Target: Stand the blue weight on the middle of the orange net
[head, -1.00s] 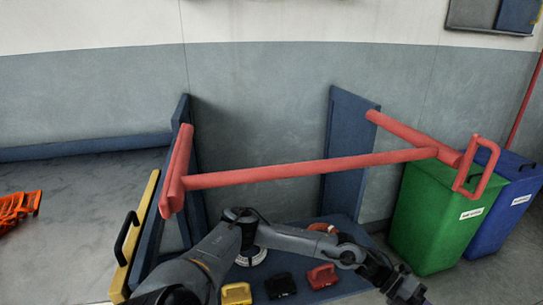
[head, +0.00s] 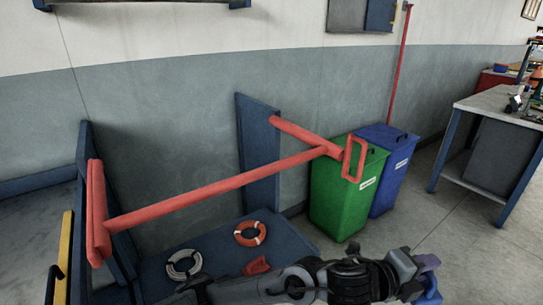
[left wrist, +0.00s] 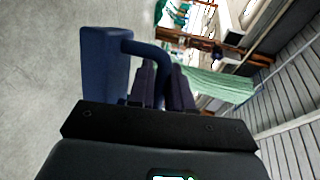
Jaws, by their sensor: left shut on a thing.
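The blue weight (left wrist: 105,65) is a dark blue block with an arched handle in the left wrist view. My left gripper (left wrist: 165,85) is shut on the handle, and the block sticks out to the left of the fingers. In the head view the blue weight (head: 430,288) shows small at the lower right, held at the end of my left arm and partly hidden by it. My left gripper (head: 415,272) is there above the grey floor. I cannot make out the orange net in the current frames. My right gripper is not in view.
A red barrier rail (head: 220,187) crosses above a blue platform (head: 220,252) with white and orange rings and a red weight (head: 257,266). Green (head: 340,200) and blue (head: 392,165) bins stand behind my arm. A workbench (head: 500,110) stands right; floor between is clear.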

